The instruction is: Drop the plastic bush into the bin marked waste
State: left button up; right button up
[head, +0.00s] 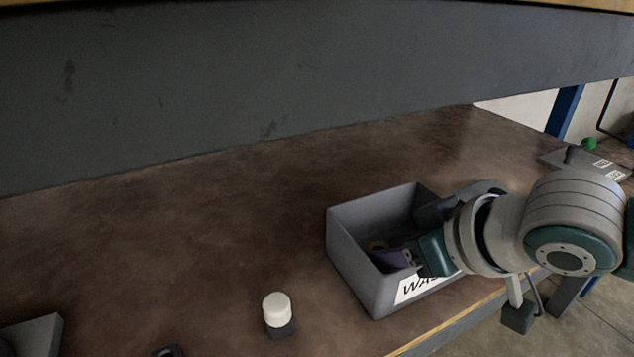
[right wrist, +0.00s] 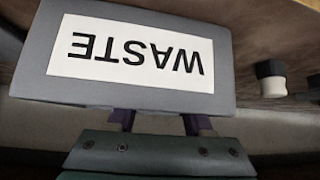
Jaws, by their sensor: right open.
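The grey waste bin (head: 345,262) stands on the brown bench, its white WASTE label (head: 412,288) on the front wall. The label fills much of the right wrist view (right wrist: 130,50), upside down. My right gripper (head: 392,256) is open, its purple fingers reaching over the front wall into the bin. In the wrist view that wall hides the fingertips. A small tan ring (head: 376,246) shows inside the bin by the fingers; I cannot tell whether it is the plastic bush or whether it touches them. My left gripper is not in view.
A white-topped piece with a dark base (head: 277,308) stands left of the bin, near the bench's front edge. A dark ring-like part (head: 168,351) and a grey block (head: 35,336) are at the lower left. The bench middle is clear.

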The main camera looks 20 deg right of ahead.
jog(key=p+v, duration=0.7)
jog(key=v, duration=0.5)
jog(key=s+a+g+h, duration=0.1)
jog(key=s+a+g, duration=0.4)
jog(key=s, duration=0.8)
jog(key=shift+a+r+h, duration=0.2)
jog(key=shift+r+h, duration=0.1)
jog(key=shift+r, duration=0.1)
notch_tip(320, 180, up, 78)
jog(key=p, duration=7.8)
jog(key=shift+s, duration=0.1)
